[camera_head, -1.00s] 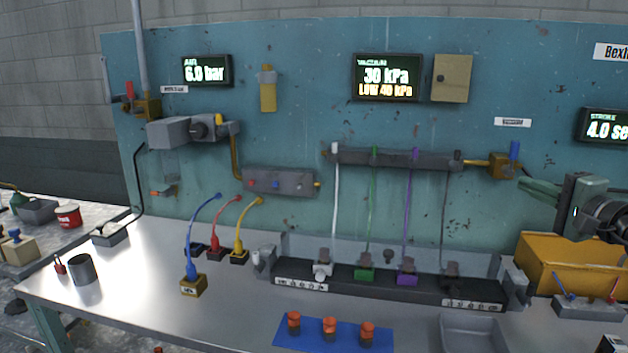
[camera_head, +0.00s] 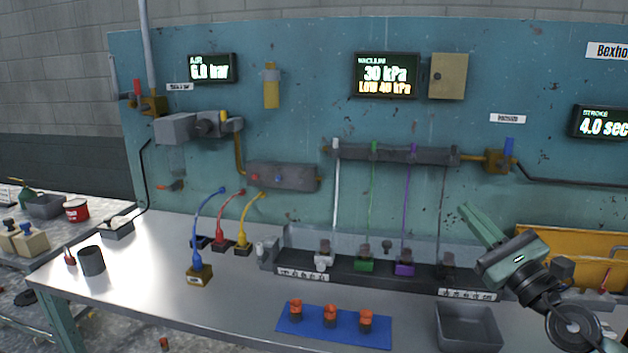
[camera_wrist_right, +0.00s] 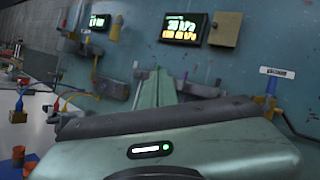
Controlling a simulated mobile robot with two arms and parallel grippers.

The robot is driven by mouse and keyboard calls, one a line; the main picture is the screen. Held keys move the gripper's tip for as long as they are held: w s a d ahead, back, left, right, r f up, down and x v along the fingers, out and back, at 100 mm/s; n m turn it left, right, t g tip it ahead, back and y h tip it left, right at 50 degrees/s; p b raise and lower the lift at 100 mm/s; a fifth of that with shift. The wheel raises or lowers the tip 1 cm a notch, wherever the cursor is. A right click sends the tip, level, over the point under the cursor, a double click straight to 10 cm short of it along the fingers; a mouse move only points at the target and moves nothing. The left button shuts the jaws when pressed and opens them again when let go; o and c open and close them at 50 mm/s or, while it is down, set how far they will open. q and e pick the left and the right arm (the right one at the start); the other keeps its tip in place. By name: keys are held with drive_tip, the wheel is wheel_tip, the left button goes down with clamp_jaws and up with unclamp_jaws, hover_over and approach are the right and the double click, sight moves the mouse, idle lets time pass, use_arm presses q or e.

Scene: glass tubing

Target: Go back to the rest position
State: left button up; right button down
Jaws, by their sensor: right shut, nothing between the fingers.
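My right gripper (camera_head: 470,213) is in the head view at the right, in front of the right end of the dark manifold strip (camera_head: 400,277). Its green fingers are shut with nothing between them and point up and left toward the panel. In the right wrist view the closed fingers (camera_wrist_right: 158,85) point toward the blue panel. My left gripper is in neither view.
The blue panel (camera_head: 290,120) carries displays, a valve with a blue handle (camera_head: 508,148) and hanging tubes. A yellow bin (camera_head: 570,245) sits behind my right arm. A grey tray (camera_head: 468,325) and a blue mat (camera_head: 300,330) with orange-topped pieces lie in front.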

drive_tip(key=s+d+f+m+g+h, duration=0.1)
drive_tip(key=s+f+m+g+h, duration=0.5)
drive_tip(key=f+m, duration=1)
drive_tip(key=s+d+f+m+g+h, duration=0.15)
drive_tip(key=s+f+m+h, duration=0.65)
drive_tip(key=f+m, duration=0.8)
drive_tip(key=s+a+f+m+g+y, duration=0.2)
drive_tip(key=s+a+f+m+g, duration=0.15)
drive_tip(key=s, duration=0.45)
drive_tip(key=s+a+f+m+g+y, duration=0.2)
drive_tip(key=s+a+f+m+g, duration=0.15)
drive_tip(key=s, duration=0.35)
drive_tip(key=s+a+f+m+g+y, duration=0.25)
drive_tip(key=s+a+m, duration=0.25)
drive_tip(key=s, duration=0.3)
wheel_tip(320, 180, down, 25)
drive_tip(key=s+g, duration=0.1)
drive_tip(key=g, duration=0.1)
drive_tip(key=s+d+f, duration=0.2)
drive_tip(key=s+f, duration=0.6)
drive_tip(key=s+d+f+p, duration=0.1)
drive_tip(key=s+f, duration=0.7)
drive_tip(key=s, duration=0.1)
drive_tip(key=shift+d+f+n+g+h, duration=0.35)
drive_tip(key=shift+n+g+h, duration=0.05)
drive_tip(key=shift+h, duration=0.05)
